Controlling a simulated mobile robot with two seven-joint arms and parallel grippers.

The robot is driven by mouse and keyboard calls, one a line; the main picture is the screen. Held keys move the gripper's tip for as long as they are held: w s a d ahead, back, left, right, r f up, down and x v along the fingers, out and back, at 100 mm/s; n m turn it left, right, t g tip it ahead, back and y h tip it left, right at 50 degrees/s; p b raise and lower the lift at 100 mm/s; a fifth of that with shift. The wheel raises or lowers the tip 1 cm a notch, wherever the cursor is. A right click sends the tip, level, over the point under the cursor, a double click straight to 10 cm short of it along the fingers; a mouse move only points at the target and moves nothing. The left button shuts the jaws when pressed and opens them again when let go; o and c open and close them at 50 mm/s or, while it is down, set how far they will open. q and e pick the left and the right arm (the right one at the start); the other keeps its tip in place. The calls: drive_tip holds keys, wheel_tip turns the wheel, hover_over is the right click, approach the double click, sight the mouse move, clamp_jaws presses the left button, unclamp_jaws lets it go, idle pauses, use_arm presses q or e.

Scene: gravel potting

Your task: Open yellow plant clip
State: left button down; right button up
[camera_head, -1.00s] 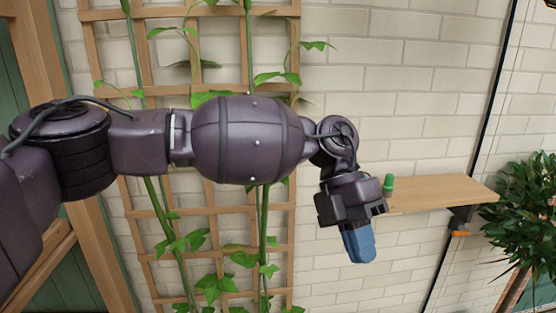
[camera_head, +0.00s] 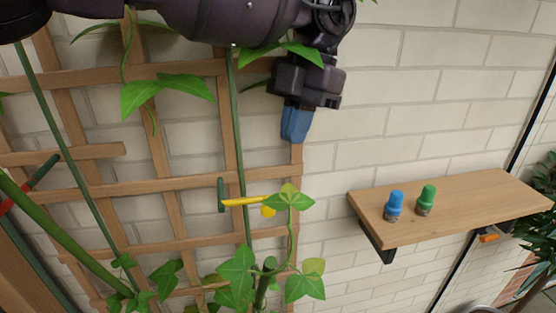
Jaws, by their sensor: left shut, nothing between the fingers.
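The yellow plant clip (camera_head: 243,201) is on the wooden trellis (camera_head: 180,186), at a green plant stem below the middle of the view. A dark green piece (camera_head: 221,195) stands at its left end, and a leaf partly hides its right end. I cannot tell from here whether its jaws are open or shut. My left gripper (camera_head: 294,138) has blue fingers that point down and are shut with nothing between them. It is above and to the right of the clip, apart from it. My right gripper is not in view.
A wooden shelf (camera_head: 458,207) on the brick wall at right holds a blue-capped item (camera_head: 394,205) and a green-capped item (camera_head: 426,198). A red and green piece (camera_head: 42,172) is at the far left. Leaves and stems surround the clip.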

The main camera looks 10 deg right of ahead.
use_arm(q)
drive_tip(key=x, duration=1)
drive_tip(key=shift+s+p, duration=0.2)
drive_tip(key=shift+p, duration=0.1)
drive_tip(key=shift+r, duration=0.1)
